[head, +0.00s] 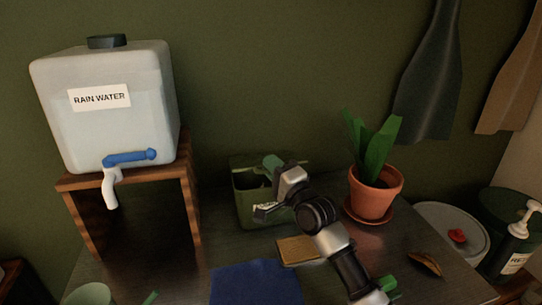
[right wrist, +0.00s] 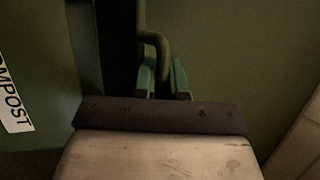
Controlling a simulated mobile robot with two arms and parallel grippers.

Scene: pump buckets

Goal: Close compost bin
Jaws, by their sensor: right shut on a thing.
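The green compost bin (head: 245,205) stands on the dark table against the wall in the head view. Its top shows a dark opening, and a green lid (head: 243,160) seems to be raised at its back. My right arm covers the bin's right side. My right gripper (head: 273,163) is at the upper right of the bin, with its green fingertips near the lid. In the right wrist view, the gripper (right wrist: 164,78) is shut on a dark green handle (right wrist: 155,42). The bin's COMPOST label (right wrist: 12,95) shows at the left edge there. My left gripper is not in view.
A rain water tank (head: 110,125) with a blue tap stands on a wooden stand (head: 190,195) at left. A potted plant (head: 372,200) is right of my arm. A blue cloth (head: 255,283) and a wooden block (head: 298,250) lie in front of the bin.

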